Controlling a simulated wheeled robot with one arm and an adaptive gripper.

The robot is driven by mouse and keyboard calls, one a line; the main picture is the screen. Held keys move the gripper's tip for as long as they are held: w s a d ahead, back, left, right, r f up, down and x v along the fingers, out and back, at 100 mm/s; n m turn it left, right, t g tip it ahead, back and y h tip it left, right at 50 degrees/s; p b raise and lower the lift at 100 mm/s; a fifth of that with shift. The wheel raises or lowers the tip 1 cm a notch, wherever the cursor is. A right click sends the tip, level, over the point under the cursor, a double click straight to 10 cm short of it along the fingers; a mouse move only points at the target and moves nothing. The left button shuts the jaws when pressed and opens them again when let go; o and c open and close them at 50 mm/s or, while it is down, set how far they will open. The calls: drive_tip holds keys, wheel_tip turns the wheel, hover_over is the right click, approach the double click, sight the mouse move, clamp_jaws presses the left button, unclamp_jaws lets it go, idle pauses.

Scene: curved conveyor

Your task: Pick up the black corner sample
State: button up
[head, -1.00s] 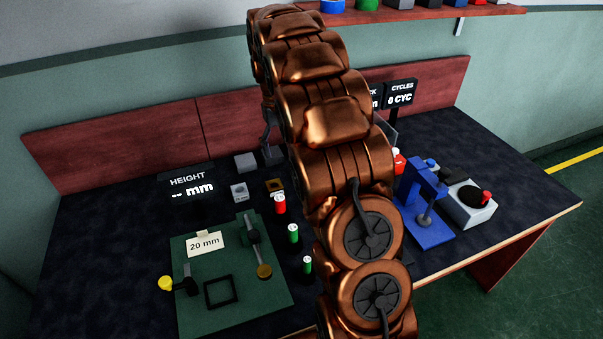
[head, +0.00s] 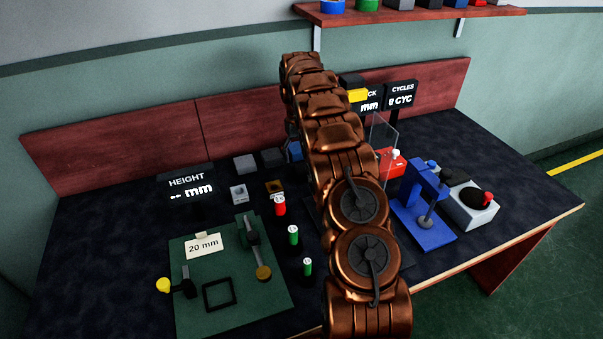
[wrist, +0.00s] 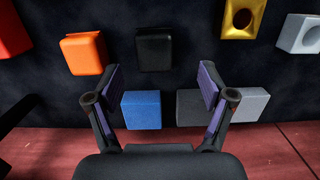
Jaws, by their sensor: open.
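A black block (wrist: 154,48), which looks like the black corner sample, lies on the dark bench top in the wrist view. It is just beyond my fingertips, slightly left of the middle between them. My gripper (wrist: 160,82) is open and empty, its two purple-padded fingers spread wide. The black block is apart from both fingers as far as I can tell. In the head view, my arm hides the gripper, and I cannot make out the black block there.
In the wrist view, an orange block (wrist: 84,53) and a gold block (wrist: 243,18) flank the black one. A blue block (wrist: 141,110), a dark grey block (wrist: 192,107) and a light grey block (wrist: 252,104) lie nearer the red back panel (wrist: 265,150).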

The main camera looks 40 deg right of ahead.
sight(302, 168)
drive_tip(key=f, duration=0.2)
drive_tip(key=f+p, duration=0.2)
drive_tip(key=f, duration=0.1)
drive_tip(key=shift+s+d+f, duration=0.25)
drive_tip(key=shift+d+f, duration=0.05)
drive_tip(key=shift+d, duration=0.05)
drive_tip(key=shift+f, duration=0.45)
drive_tip(key=shift+c, duration=0.2)
drive_tip(key=c, duration=1.2)
